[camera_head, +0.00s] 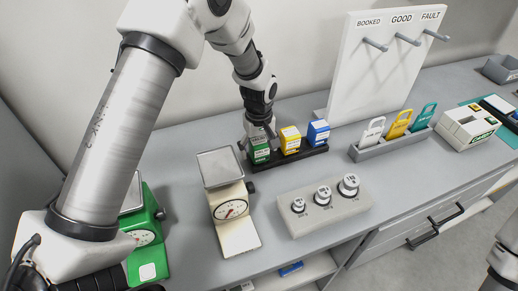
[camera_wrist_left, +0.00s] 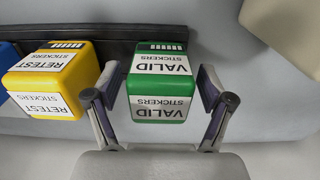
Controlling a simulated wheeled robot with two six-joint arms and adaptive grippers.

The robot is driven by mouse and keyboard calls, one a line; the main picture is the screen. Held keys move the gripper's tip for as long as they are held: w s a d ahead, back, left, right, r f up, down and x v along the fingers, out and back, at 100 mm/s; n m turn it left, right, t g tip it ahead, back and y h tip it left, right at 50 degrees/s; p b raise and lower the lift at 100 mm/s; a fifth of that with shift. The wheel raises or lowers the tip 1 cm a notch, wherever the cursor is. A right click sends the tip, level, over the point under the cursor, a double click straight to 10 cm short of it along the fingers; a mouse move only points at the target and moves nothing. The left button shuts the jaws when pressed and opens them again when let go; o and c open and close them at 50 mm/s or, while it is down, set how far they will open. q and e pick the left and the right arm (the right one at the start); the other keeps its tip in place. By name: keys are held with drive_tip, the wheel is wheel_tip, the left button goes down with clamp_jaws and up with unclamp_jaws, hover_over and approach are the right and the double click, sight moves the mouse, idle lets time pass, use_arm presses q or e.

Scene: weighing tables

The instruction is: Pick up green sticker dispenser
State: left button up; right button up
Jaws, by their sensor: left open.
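The green sticker dispenser (camera_head: 261,154) stands at the left end of a dark rack on the table, and its label reads VALID STICKERS in the left wrist view (camera_wrist_left: 160,107). My left gripper (camera_head: 258,141) is over it from above. The head view partly hides the dispenser's top behind the gripper. My right gripper is not in view; only part of my right arm shows at the right edge.
The yellow RETEST dispenser (camera_wrist_left: 48,84) is close beside the left finger. The blue dispenser (camera_head: 318,133) stands at the rack's right end. A cream scale (camera_head: 236,229) stands just left of the rack, and a weight block (camera_head: 345,217) lies in front. A pegboard (camera_head: 370,72) stands behind.

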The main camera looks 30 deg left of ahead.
use_arm(q)
drive_tip(key=shift+f, duration=0.3)
drive_tip(key=c, duration=1.4)
drive_tip(key=shift+o, duration=0.2)
drive_tip(key=shift+r, duration=0.15)
drive_tip(key=shift+r, duration=0.3)
wheel_tip(320, 180, up, 9)
drive_tip(key=shift+f+b, duration=0.1)
drive_tip(key=shift+b, duration=1.1)
drive_tip(key=shift+r, duration=0.2)
